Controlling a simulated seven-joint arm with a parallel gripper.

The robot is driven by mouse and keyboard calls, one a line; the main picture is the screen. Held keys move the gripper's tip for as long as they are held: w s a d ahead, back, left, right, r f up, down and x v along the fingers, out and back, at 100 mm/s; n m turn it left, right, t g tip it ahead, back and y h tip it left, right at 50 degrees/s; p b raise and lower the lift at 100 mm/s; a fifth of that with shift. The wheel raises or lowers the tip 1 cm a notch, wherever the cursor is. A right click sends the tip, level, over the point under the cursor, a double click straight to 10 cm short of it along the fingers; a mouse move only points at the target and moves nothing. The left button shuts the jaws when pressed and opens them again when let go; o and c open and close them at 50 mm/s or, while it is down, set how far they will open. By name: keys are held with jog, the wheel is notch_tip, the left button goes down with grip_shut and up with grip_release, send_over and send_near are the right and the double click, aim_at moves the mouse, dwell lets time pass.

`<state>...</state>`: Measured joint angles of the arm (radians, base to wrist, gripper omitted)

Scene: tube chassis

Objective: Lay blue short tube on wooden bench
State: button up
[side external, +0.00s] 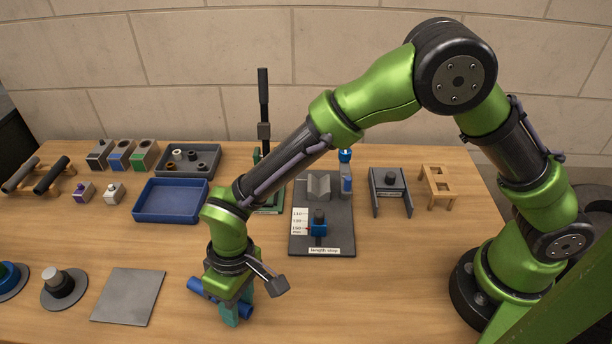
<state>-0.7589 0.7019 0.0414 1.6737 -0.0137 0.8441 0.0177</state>
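The blue short tube (203,289) is at the front of the wooden bench (370,296), lying roughly level and slanting down to the right. My gripper (236,303) points down over it, with its teal fingers on either side of the tube. The near finger hides part of the tube's middle. I cannot tell whether the fingers press on the tube or stand slightly apart from it. I also cannot tell whether the tube touches the bench or is just above it.
A grey plate (128,296) lies left of the tube. A blue tray (170,201) and a dark tray with small rings (188,160) stand behind. The length stop fixture (322,232) is right of my gripper. The bench front right of the tube is clear.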

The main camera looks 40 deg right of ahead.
jog(key=shift+w+d+f, duration=0.25)
jog(key=shift+d+f, duration=0.15)
jog(key=shift+d, duration=0.15)
notch_tip(320, 180, up, 13)
jog(key=d, duration=0.1)
jog(key=w+d+r+m+t, duration=0.2)
jog(key=d+r, duration=0.5)
jog(key=d, duration=0.2)
jog(key=s+d+r+m+t, duration=0.2)
jog(key=s+d+m+t, duration=0.1)
jog(key=d, duration=0.7)
jog(key=s+d+r+m+t, duration=0.2)
jog(key=s+d, duration=0.4)
jog(key=d, duration=0.5)
jog(key=shift+s+r+m+t, duration=0.2)
jog(key=shift+r+m+t, duration=0.2)
jog(key=shift+m+t, duration=0.3)
